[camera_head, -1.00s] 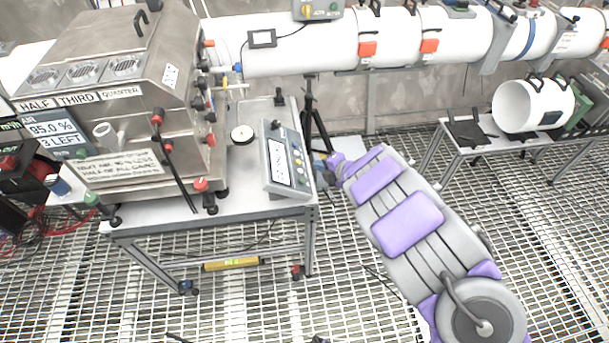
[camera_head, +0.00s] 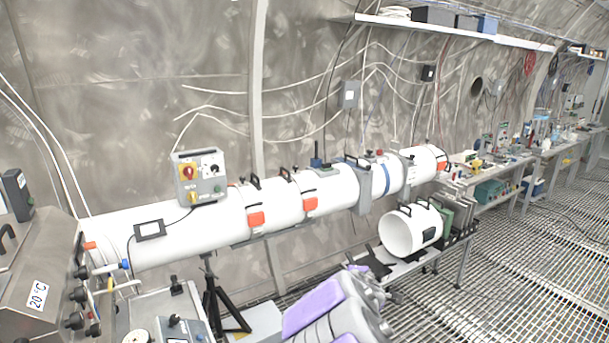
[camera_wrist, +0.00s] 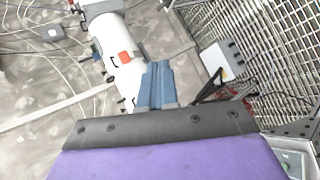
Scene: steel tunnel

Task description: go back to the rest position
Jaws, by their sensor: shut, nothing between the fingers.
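My gripper (camera_wrist: 158,68) shows in the wrist view as two blue-grey fingers pressed together, with nothing between them. Its tips point towards the white tube (camera_wrist: 118,55) and the tunnel wall, and stay apart from both as far as I can tell. In the head view, part of my purple and grey arm shows at the bottom middle, in front of the black tripod. The gripper's fingers cannot be made out there.
A long white tube (camera_head: 215,228) runs along the wall, with a control box (camera_head: 200,178) on it. A steel cabinet (camera_head: 40,275) stands at the left. A low bench (camera_head: 405,268) holds a white cylinder (camera_head: 403,232). Open grating floor (camera_head: 520,260) lies at the right.

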